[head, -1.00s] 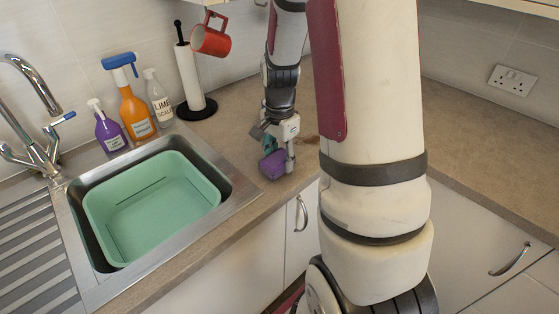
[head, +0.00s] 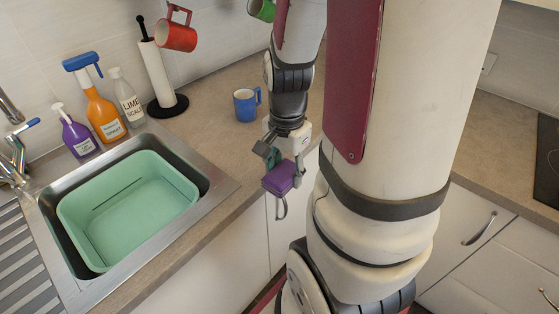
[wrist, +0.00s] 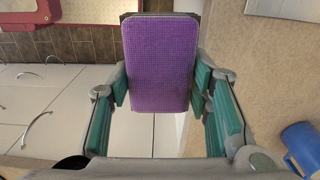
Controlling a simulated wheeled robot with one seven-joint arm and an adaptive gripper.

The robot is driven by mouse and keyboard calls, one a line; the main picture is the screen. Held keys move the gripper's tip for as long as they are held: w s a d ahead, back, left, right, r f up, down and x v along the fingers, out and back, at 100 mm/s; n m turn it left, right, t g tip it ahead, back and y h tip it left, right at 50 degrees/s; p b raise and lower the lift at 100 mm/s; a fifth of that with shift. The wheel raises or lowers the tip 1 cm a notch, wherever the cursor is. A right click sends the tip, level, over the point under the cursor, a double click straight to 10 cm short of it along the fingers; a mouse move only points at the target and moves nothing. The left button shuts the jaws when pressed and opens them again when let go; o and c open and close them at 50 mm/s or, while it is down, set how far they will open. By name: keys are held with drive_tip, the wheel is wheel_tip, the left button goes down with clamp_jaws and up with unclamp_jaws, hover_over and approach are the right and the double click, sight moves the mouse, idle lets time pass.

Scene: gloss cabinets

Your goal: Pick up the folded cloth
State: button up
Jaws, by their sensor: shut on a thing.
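The folded cloth is purple with a fine waffle texture; in the head view the cloth (head: 280,178) is in my gripper (head: 284,168), in front of the counter's front edge. In the wrist view the cloth (wrist: 160,62) fills the space between the two green-padded fingers of my gripper (wrist: 160,85), which press on its left and right sides. The cloth is held clear of the counter, with cabinet doors and floor showing beyond it.
A sink with a green basin (head: 72,209) lies to the left. Spray bottles (head: 102,104), a paper towel holder (head: 160,70) and a blue mug (head: 246,105) stand behind on the counter (head: 222,135). A red mug (head: 177,36) hangs above. A cabinet handle (head: 478,229) sticks out at right.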

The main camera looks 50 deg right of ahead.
drive_tip(key=shift+s+a+r+p, duration=0.15)
drive_tip(key=shift+s+p, duration=0.3)
drive_tip(key=shift+p, duration=0.35)
drive_tip(key=shift+s+a+r+p, duration=0.1)
drive_tip(key=shift+s+p, duration=0.3)
drive_tip(key=shift+p, duration=0.35)
drive_tip(key=shift+s+f+p, duration=0.1)
drive_tip(key=shift+s+p, duration=0.3)
drive_tip(key=shift+p, duration=0.4)
